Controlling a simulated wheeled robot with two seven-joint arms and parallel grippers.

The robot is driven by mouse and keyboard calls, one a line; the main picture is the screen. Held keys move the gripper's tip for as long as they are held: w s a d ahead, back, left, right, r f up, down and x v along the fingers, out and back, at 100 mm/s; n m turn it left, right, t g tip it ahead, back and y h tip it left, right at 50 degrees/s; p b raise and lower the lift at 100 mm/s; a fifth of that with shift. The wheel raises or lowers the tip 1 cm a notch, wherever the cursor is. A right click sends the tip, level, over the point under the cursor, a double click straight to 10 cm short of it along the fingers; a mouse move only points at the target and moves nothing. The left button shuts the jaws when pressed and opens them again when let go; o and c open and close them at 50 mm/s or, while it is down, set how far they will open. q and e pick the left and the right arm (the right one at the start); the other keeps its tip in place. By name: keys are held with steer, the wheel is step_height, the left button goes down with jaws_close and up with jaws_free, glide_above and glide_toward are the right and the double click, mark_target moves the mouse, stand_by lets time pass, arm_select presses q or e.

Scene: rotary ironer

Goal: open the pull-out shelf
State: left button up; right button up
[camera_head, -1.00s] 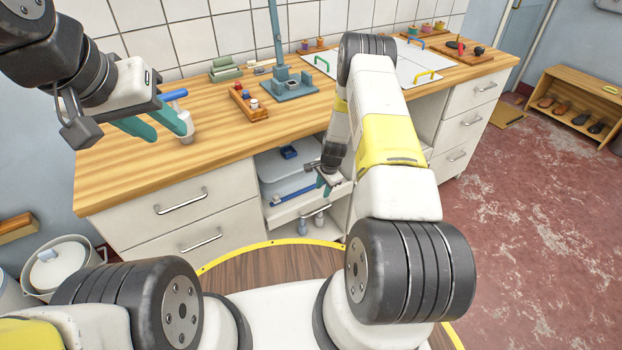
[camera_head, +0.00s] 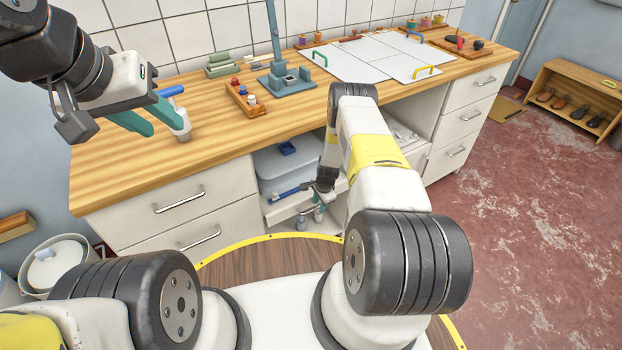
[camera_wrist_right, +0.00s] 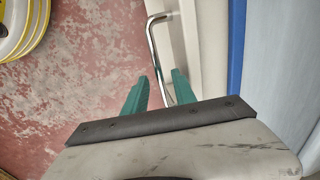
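The pull-out shelf (camera_head: 285,211) is a white-edged shelf in the open bay under the counter, with a grey-blue tray on it. Its chrome bar handle (camera_wrist_right: 155,45) shows in the right wrist view, standing off a white front panel. My right gripper (camera_wrist_right: 161,82) is open, with its green fingers on either side of the handle's lower end and gaps visible. In the head view my right gripper (camera_head: 318,205) is at the shelf front, small and partly hidden by my arm. My left gripper (camera_head: 148,117) is open and empty above the counter's left part.
The wooden counter (camera_head: 120,165) holds a small rack (camera_head: 244,101), a blue-grey stand (camera_head: 287,84) and white boards (camera_head: 365,55). Closed drawers (camera_head: 180,200) flank the bay. Red floor at right is free.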

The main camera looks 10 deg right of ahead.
jaws_close()
stand_by(1.4)
